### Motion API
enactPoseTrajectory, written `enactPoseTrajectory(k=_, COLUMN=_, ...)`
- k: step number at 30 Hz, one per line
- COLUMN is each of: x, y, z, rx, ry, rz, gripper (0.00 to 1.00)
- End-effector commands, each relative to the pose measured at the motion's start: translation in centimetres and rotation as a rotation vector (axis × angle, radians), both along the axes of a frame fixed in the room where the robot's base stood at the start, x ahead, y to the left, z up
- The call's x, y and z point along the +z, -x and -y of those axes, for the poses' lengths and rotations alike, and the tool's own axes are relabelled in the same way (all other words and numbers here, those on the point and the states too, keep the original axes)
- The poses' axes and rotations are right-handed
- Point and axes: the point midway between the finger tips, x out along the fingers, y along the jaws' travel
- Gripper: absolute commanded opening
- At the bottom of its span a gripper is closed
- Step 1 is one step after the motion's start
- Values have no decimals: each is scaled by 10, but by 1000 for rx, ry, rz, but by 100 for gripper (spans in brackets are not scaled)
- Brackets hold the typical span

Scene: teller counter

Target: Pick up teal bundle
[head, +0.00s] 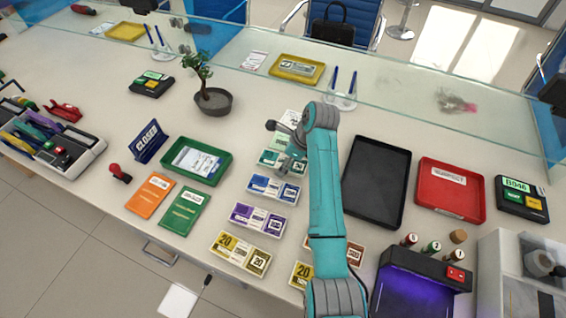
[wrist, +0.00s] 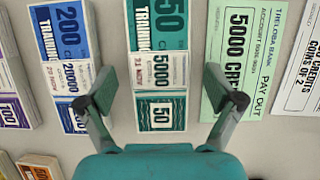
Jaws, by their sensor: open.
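The teal bundle (wrist: 158,30), banded and marked 50, lies flat on the counter. In the wrist view it runs up the picture between the two fingers of my gripper (wrist: 159,92). The fingers are open, one on each side, with gaps between them and the bundle. In the head view the teal bundle (head: 270,157) is partly hidden by my gripper (head: 286,166), which hangs over it.
A blue bundle (wrist: 66,40) lies left of the teal one, and a pale green slip (wrist: 240,55) lies right. Purple (head: 257,218) and yellow (head: 240,252) bundles continue the row. A green tray (head: 222,168) and a black tray (head: 376,180) flank it. A glass screen (head: 400,88) stands behind.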

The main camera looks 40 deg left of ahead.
Motion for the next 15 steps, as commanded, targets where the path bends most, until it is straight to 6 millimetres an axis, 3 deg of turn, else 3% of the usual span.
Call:
enactPoseTrajectory(k=2, x=0, y=0, z=0, rx=0, ry=0, rz=0, gripper=89)
enactPoseTrajectory(k=9, x=0, y=0, z=0, rx=0, ry=0, rz=0, gripper=29)
enactPoseTrajectory(k=10, x=0, y=0, z=0, rx=0, ry=0, rz=0, gripper=25)
enactPoseTrajectory(k=15, x=0, y=0, z=0, rx=0, ry=0, rz=0, gripper=25)
